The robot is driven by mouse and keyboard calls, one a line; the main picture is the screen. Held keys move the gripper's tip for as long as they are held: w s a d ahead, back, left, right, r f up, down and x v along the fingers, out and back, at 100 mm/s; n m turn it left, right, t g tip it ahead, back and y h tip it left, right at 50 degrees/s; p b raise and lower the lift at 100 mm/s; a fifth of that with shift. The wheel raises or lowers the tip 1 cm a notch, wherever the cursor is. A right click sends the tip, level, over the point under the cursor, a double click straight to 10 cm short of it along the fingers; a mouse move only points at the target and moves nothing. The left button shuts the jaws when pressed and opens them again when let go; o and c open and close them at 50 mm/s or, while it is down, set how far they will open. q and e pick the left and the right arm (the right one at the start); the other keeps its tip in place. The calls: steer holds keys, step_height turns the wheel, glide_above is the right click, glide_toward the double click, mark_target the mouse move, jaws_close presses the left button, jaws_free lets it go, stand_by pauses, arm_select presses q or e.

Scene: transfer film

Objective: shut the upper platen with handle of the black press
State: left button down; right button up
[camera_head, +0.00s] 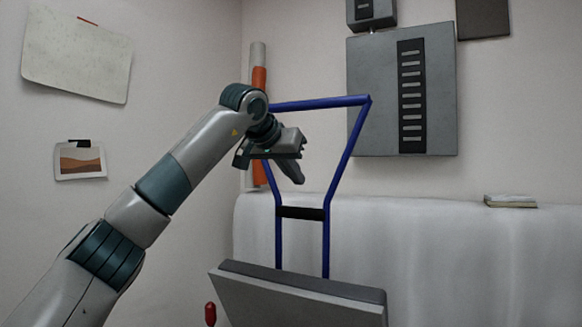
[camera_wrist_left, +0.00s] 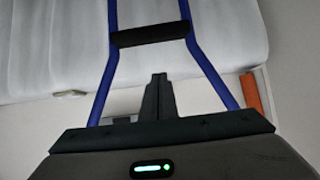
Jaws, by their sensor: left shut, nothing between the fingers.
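The upper platen (camera_head: 300,292) is a grey slab with a dark edge, raised and tilted at the bottom of the head view. Its blue tube handle (camera_head: 345,165) stands up behind it, with a black crossbar (camera_head: 300,213); handle and crossbar (camera_wrist_left: 150,34) also show in the left wrist view. My left gripper (camera_head: 298,178) is shut and empty. In the head view it overlaps the upper left of the handle frame, below the top bar. I cannot tell whether it touches the handle. The rest of the press is out of view. My right gripper is not in view.
A white-covered surface (camera_head: 450,250) stands behind the platen, with a small flat block (camera_head: 511,201) on it. A grey electrical panel (camera_head: 376,95) hangs on the back wall. An orange and white pole (camera_head: 259,78) stands in the corner. A red knob (camera_head: 210,313) shows low beside the platen.

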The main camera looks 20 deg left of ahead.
arm_select(q)
steer(key=shift+w+d+f+p, duration=0.1)
steer(key=shift+w+f+p, duration=0.2)
steer(key=shift+f+p, duration=0.5)
steer(key=shift+w+d+f+p, duration=0.1)
steer(key=shift+w+f+p, duration=0.3)
steer(key=shift+f, duration=0.75)
steer(key=shift+w+f+p, duration=0.25)
steer(key=shift+f+p, duration=0.4)
steer(key=shift+f, duration=0.35)
